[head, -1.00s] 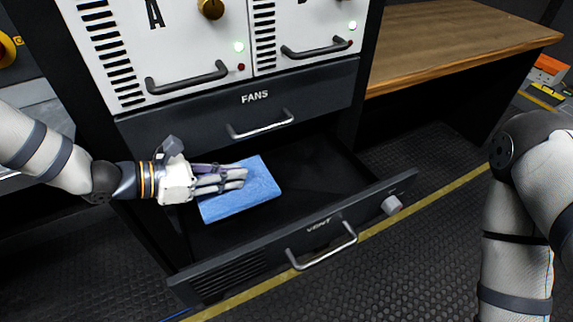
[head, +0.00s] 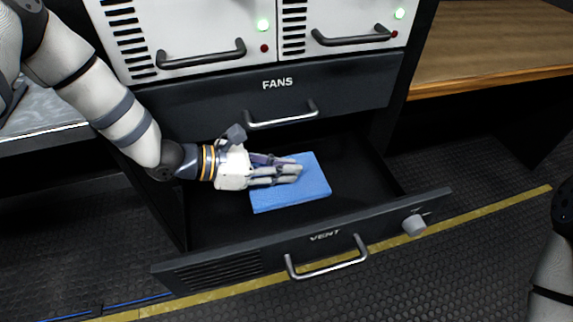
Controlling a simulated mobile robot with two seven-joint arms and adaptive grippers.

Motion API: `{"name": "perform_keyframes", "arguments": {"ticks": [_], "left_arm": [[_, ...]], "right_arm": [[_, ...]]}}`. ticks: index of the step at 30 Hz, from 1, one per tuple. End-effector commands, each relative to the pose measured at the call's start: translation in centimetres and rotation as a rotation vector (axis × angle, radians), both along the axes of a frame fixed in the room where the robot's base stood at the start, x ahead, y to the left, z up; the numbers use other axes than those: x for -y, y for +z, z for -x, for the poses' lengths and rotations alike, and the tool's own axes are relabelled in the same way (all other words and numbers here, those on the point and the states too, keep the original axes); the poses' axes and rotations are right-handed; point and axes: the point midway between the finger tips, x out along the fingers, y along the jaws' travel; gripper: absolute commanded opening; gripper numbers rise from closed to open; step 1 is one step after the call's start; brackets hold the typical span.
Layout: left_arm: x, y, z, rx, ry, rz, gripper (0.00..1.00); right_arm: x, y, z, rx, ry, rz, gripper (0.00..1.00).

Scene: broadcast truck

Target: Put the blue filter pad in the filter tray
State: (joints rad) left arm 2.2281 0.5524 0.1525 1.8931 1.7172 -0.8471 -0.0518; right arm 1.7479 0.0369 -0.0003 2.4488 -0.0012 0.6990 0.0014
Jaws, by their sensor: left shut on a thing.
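I cannot tell whether the pad touches the drawer floor. No separate tray is visible apart from this pulled-out drawer. My right gripper is out of view; only part of my right arm shows at the right edge.
A shut drawer labelled FANS (head: 278,100) sits directly above, with white rack units (head: 205,25) over it. The VENT drawer's front has a bar handle (head: 328,265) and a grey knob (head: 414,225). A wooden desktop (head: 490,50) is at the right. The drawer's right half is empty.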

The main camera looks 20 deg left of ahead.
Motion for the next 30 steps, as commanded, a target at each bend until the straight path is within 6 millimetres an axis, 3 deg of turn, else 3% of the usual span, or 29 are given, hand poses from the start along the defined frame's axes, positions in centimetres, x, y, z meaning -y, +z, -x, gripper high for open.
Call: {"name": "perform_keyframes", "arguments": {"ticks": [3,4,6,16,30], "left_arm": [[0.0,-0.1,0.0,0.002,-0.001,0.001,0.0],[0.0,-0.1,0.0,0.002,0.0,0.001,0.17],[0.0,0.0,0.0,0.003,-0.001,0.001,0.33],[0.1,0.5,-0.1,0.007,-0.002,0.001,0.33],[-8.2,5.0,5.3,0.015,0.0,0.002,0.33]], "right_arm": [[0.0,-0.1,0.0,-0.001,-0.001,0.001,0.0],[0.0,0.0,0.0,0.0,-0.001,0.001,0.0],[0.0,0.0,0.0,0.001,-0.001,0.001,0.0],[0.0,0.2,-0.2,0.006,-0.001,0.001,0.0],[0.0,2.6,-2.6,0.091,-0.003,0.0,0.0]]}}
